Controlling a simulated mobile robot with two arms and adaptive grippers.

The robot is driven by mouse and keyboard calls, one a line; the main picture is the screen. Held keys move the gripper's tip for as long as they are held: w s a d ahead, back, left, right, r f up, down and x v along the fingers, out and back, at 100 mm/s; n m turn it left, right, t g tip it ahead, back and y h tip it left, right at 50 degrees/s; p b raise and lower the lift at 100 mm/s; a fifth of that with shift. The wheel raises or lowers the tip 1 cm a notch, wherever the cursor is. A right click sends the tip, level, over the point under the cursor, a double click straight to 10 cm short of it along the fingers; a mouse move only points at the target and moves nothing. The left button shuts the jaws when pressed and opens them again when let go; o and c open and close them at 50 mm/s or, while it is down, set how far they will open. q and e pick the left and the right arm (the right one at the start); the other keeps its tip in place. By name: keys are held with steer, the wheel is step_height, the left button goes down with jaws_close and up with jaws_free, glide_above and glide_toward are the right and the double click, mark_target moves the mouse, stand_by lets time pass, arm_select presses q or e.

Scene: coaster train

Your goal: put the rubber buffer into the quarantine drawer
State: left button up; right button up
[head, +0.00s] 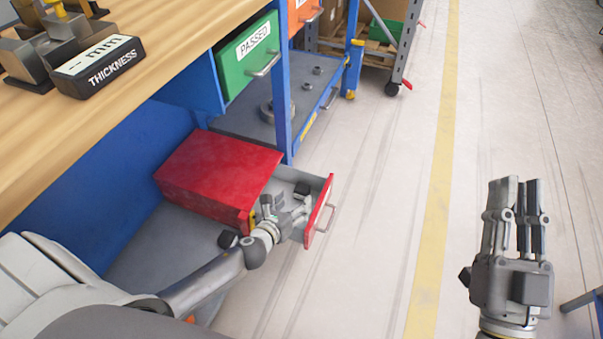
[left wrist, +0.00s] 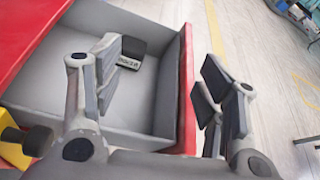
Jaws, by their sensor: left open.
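The red quarantine drawer (head: 320,212) stands pulled out of its red housing (head: 218,172) below the bench. It also shows in the left wrist view (left wrist: 187,95), with a grey inside. A small black block with a white label (left wrist: 128,58) lies in its far corner; it looks like the rubber buffer, but I cannot read the label surely. The block shows dark in the head view (head: 302,188). My left gripper (head: 298,208) is open and empty over the drawer's front part, apart from the block. My right gripper (head: 518,184) is raised over the floor at right, empty.
The wooden bench top (head: 150,62) holds a THICKNESS gauge display (head: 100,68). A green PASSED drawer (head: 247,52) and a blue shelf post (head: 283,95) stand beyond the red drawer.

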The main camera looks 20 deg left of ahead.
arm_select(q)
steer(key=s+d+r+n+t+h, duration=0.2)
steer(key=d+r+n+h, duration=0.1)
steer(key=d+r+n, duration=0.6)
steer(key=s+d+r+n+t+h, duration=0.25)
steer(key=d+r+n, duration=0.3)
steer(key=r, duration=0.55)
steer(key=s+a+r+n+t, duration=0.1)
steer(key=s+r+n+t, duration=0.1)
steer(key=r+n, duration=0.6)
steer(key=s+a+r+n+t, duration=0.1)
steer(key=s+r+n+t, duration=0.2)
steer(key=s+r+n, duration=0.2)
step_height(320, 180, up, 7)
steer(key=n, duration=0.3)
steer(key=shift+s+h, duration=0.2)
steer(key=shift+h, duration=0.15)
